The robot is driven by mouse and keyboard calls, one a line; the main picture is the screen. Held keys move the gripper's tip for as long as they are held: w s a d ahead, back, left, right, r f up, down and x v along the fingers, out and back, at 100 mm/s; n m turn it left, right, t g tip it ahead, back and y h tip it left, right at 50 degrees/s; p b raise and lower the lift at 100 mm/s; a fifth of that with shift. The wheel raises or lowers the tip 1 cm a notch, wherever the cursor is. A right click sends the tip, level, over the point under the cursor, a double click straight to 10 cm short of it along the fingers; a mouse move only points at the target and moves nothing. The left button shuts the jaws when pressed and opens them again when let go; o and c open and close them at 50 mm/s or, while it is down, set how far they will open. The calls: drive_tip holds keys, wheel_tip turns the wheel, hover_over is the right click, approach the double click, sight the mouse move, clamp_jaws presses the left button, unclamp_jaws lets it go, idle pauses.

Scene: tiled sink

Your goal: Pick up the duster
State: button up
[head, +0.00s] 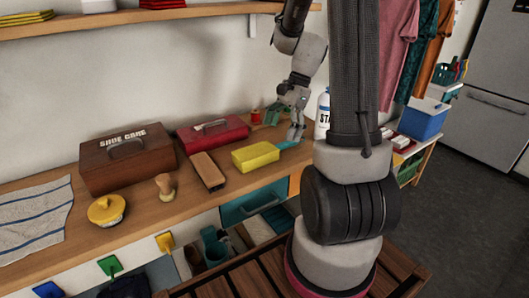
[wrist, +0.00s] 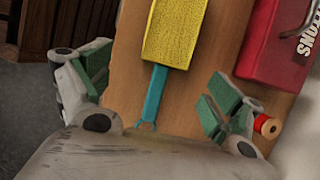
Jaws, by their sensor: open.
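The duster (head: 256,156) has a yellow, block-shaped head and a teal handle. It lies on the wooden counter, its handle pointing right in the head view. In the wrist view the yellow head (wrist: 174,32) is at the top, and the teal handle (wrist: 155,95) runs down toward my gripper. My gripper (head: 289,124) is open and empty at the handle end of the duster. In the wrist view the green-padded fingers of my gripper (wrist: 156,90) are spread wide, one on each side of the handle. I cannot tell the exact height above the counter.
A red case (head: 213,131) stands behind the duster, and a small red spool-like item (wrist: 267,126) is near the right finger. A brown brush (head: 207,171), a shoe care box (head: 127,160) and a white bottle (head: 322,115) also stand on the counter (head: 150,212).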

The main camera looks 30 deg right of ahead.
sight(273, 145)
drive_tip(key=x, duration=0.6)
drive_tip(key=shift+w+f, duration=0.15)
drive_tip(key=shift+w, duration=0.2)
drive_tip(key=c, duration=1.1)
